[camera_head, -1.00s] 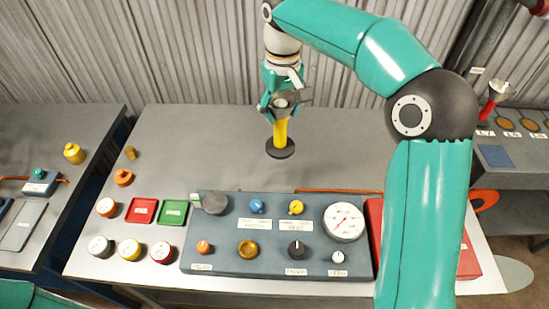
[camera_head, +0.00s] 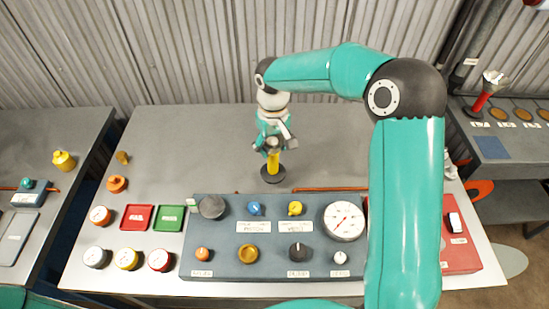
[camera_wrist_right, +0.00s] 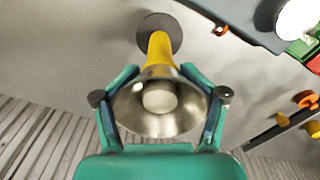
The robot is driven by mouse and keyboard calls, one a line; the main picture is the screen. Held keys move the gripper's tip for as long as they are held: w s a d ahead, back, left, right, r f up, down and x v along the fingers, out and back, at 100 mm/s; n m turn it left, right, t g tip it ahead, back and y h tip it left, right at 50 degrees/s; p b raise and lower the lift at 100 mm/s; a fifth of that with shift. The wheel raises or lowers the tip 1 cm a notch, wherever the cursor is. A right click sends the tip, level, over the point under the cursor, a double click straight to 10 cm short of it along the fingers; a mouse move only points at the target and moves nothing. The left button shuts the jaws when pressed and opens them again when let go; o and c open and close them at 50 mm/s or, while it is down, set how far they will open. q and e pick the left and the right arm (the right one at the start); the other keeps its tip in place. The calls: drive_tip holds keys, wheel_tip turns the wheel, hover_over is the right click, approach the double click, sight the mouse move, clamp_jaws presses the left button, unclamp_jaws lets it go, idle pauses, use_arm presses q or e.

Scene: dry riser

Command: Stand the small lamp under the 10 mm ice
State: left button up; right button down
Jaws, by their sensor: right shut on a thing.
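A yellow lamp (camera_head: 273,161) with a round black base and a silver bowl-shaped head hangs or stands upright over the back middle of the table. My right gripper (camera_head: 268,147) is shut around its head. In the right wrist view the lamp's silver bowl (camera_wrist_right: 160,105) sits between the two fingers, with the yellow stem and dark base beyond. I cannot tell whether the base touches the table. A red lamp (camera_head: 482,101) with a silver head stands on the right bench. I cannot make out which thing is the 10 mm ice. My left gripper is not in view.
A grey console (camera_head: 222,255) with knobs and a gauge (camera_head: 344,221) fills the table's front. Red (camera_head: 137,218) and green (camera_head: 171,218) trays and several round pots lie to its left. Brown discs (camera_head: 498,113) with labels lie on the right bench. The table's back left is clear.

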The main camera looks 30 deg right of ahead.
sight(273, 160)
drive_tip(key=shift+f+b, duration=0.65)
drive_tip(key=shift+f, duration=1.95)
drive_tip(key=shift+c, duration=0.3)
unclamp_jaws()
